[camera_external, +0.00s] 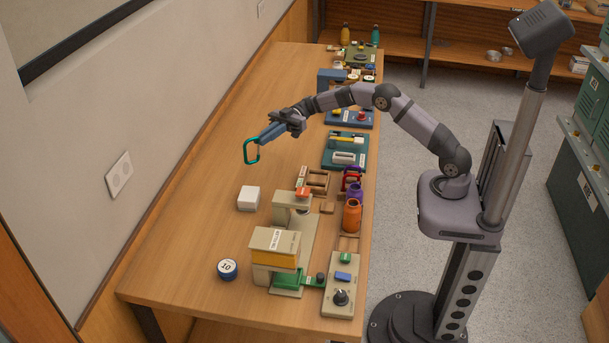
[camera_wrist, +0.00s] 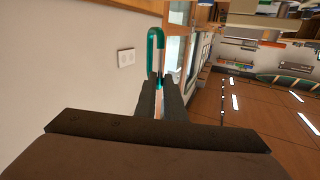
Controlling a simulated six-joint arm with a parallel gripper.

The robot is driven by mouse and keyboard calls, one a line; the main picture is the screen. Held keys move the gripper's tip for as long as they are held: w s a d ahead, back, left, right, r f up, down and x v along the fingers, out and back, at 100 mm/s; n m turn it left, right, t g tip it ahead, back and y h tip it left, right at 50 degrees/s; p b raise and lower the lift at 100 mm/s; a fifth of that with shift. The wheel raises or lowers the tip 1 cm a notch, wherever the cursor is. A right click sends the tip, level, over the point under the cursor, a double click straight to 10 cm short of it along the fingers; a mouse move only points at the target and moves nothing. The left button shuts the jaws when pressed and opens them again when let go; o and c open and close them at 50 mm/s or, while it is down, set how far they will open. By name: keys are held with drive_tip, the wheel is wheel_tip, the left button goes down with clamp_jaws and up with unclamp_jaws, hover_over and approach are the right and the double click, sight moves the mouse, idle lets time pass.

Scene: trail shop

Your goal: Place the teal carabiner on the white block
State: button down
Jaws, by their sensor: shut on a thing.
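The teal carabiner (camera_external: 251,151) is a rounded loop held out at the tip of my gripper (camera_external: 262,137), above the table and left of my arm. In the wrist view, the carabiner (camera_wrist: 154,50) stands out beyond the fingertips of my gripper (camera_wrist: 160,92), which are shut on its near end. The white block (camera_external: 248,198) sits on the table in the external view, lower in the picture than the carabiner and apart from it. The block does not show in the wrist view.
A beige device (camera_external: 275,243) and an orange jar (camera_external: 351,216) stand right of the block. Trays of gear line the table's right side. The wall runs along the left; the tabletop around the block's left is clear.

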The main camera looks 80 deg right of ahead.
drive_tip(key=w+a+r+n+g+b, duration=0.1)
drive_tip(key=a+r+g, duration=0.1)
drive_tip(key=a, duration=0.3)
wheel_tip(320, 180, down, 10)
drive_tip(key=p, duration=0.1)
drive_tip(key=shift+w+d+y, duration=0.15)
drive_tip(key=shift+y, duration=0.25)
idle(0.4)
drive_tip(key=shift+f, duration=0.15)
drive_tip(key=shift+f, duration=0.15)
drive_tip(key=c, duration=1.8)
unclamp_jaws()
drive_tip(key=shift+c, duration=0.2)
